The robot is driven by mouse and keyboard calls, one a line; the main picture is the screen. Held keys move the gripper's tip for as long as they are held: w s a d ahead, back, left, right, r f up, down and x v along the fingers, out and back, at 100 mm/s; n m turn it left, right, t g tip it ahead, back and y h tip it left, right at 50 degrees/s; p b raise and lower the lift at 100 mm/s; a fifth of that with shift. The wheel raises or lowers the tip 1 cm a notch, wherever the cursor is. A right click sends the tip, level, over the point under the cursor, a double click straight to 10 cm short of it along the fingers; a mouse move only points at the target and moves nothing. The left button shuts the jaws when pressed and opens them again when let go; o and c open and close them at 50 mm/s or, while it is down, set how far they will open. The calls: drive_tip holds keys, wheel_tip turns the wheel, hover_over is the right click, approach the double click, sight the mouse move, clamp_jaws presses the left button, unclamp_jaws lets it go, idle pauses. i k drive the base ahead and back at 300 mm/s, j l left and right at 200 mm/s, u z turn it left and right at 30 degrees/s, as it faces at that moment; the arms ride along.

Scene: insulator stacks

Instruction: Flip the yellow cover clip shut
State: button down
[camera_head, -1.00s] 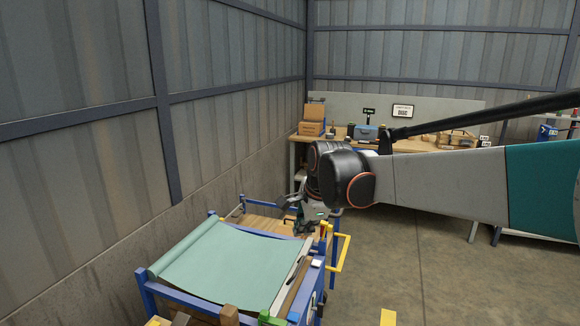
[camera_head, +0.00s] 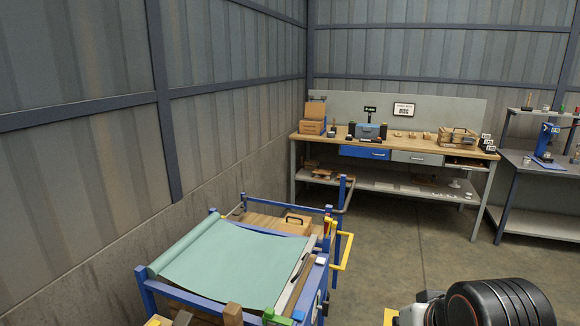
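A teal cover sheet (camera_head: 235,262) lies over the top of a blue-framed cart (camera_head: 148,292), with a roll along its left edge. A yellow bent bar (camera_head: 343,254) stands out from the cart's right side. My gripper is out of view; only a dark joint of my arm shows at the bottom right.
A wooden case (camera_head: 292,222) lies at the cart's far end. A shelf table (camera_head: 535,170) is at the right. The floor between cart and bench is clear.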

sight(332, 224)
drive_tip(key=i+l+u, duration=0.1)
drive_tip(key=l+u, duration=0.25)
drive_tip(key=l, duration=0.4)
drive_tip(key=i+u, duration=0.1)
drive_tip(key=i, duration=1)
drive_tip(key=l, duration=0.1)
drive_tip(key=j, duration=0.2)
